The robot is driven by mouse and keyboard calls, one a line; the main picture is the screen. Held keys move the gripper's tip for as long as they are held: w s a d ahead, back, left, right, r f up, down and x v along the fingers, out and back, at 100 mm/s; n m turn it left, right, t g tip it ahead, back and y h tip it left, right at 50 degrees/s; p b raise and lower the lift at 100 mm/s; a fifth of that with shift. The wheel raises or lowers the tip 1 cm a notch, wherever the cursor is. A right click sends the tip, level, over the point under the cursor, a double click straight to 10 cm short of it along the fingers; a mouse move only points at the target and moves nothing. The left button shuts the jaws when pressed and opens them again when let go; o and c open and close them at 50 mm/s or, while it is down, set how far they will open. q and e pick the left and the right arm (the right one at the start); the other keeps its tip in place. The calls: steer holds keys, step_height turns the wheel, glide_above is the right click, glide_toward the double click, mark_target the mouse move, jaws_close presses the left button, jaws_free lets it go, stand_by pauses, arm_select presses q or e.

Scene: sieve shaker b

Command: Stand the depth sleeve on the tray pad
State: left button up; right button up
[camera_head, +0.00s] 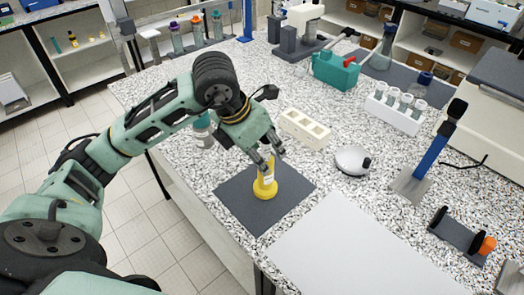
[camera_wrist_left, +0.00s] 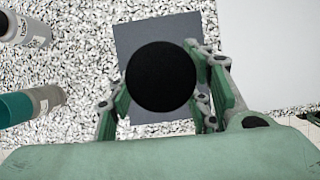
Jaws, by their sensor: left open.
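The yellow sleeve (camera_head: 265,188), with a wide round base and a pale label, looks upright over the dark grey square pad (camera_head: 238,204) on the bench. My left gripper (camera_head: 266,161) points down at its upper part, with the fingers apart on either side. In the left wrist view, a black disc (camera_wrist_left: 161,77) lies between the open fingers, above the dark pad (camera_wrist_left: 132,42). No yellow shows there, and I cannot tell whether the disc is the sleeve's top. Finger contact is unclear. My right gripper is not in view.
A large light grey sheet (camera_head: 360,255) lies right of the pad. A cream block with openings (camera_head: 305,128), a white rounded device (camera_head: 352,161) and a white bottle rack (camera_head: 395,107) stand behind. Capped bottles stand left of the gripper in the left wrist view.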

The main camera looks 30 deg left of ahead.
arm_select(q)
steer(key=b+v, duration=0.1)
steer(key=v, duration=1)
steer(key=shift+s+r, duration=0.1)
steer(key=shift+r, duration=0.05)
